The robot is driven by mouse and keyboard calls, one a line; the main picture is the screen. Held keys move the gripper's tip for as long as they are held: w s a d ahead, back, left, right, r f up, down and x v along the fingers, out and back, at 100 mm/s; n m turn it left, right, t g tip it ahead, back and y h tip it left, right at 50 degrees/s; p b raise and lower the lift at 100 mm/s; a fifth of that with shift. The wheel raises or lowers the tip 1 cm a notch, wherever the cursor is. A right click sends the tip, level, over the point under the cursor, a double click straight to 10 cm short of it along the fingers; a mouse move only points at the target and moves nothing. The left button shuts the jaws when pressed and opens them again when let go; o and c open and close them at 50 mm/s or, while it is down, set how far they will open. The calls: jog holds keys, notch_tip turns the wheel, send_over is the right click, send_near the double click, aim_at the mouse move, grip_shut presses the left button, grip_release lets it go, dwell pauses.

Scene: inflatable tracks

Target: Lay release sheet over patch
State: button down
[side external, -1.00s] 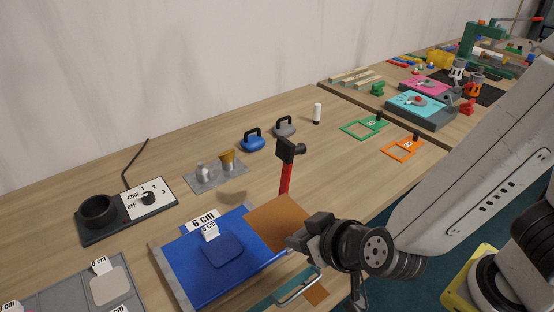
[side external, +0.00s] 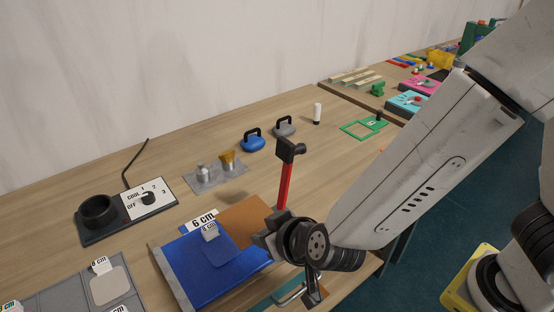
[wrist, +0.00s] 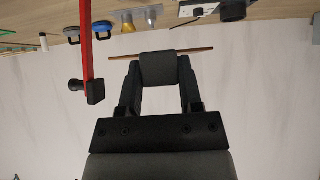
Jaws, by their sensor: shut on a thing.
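The brown release sheet (side external: 243,222) is in my gripper (side external: 268,236), held by its right side. The wrist view shows the sheet edge-on as a thin brown line (wrist: 198,50), with my gripper (wrist: 160,68) shut on it. My gripper hides the panel's right corner.
A red-handled tool with a black head (side external: 286,180) stands upright just behind my gripper.

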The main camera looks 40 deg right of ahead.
jog(key=w+a+f, duration=0.3)
jog(key=w+f, duration=0.3)
jog(key=shift+w+a+f, duration=0.15)
jog(key=shift+a+f, duration=0.1)
jog(key=shift+f, duration=0.05)
jog(key=shift+w+a+f, duration=0.1)
jog(key=shift+w+f, duration=0.1)
jog(key=shift+f, duration=1.65)
jog(key=shift+f, duration=0.6)
jog(key=shift+c, duration=1.3)
grip_release()
jog(key=shift+r, duration=0.1)
